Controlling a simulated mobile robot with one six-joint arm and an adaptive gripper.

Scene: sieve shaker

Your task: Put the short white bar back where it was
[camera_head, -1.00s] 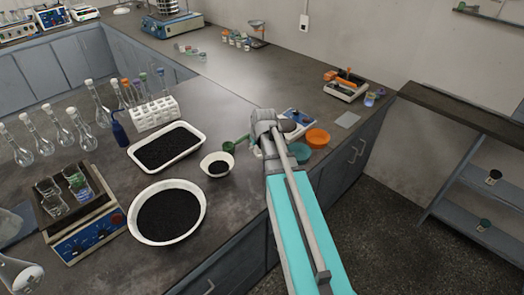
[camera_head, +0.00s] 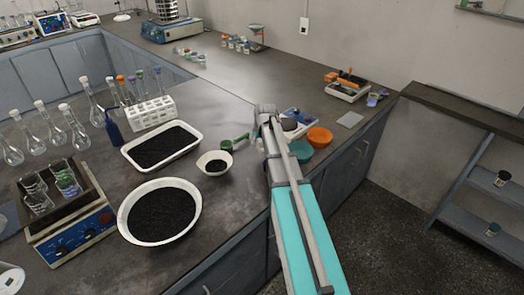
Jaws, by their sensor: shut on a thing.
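My arm reaches away over the bench, and its forearm and wrist hide most of my gripper (camera_head: 257,143). Only a small pale part shows at the left edge of the arm, just right of the green scoop. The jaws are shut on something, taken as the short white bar. The bar itself is too small or hidden to make out, and I see no other short white bar on the bench.
A green scoop (camera_head: 236,143), a small white bowl (camera_head: 202,158), a large white bowl (camera_head: 125,218) and a white tray (camera_head: 124,152) are left of my arm. An orange bowl (camera_head: 319,136) and a teal bowl (camera_head: 301,152) are close on its right. A hotplate (camera_head: 72,240) with beakers is at left.

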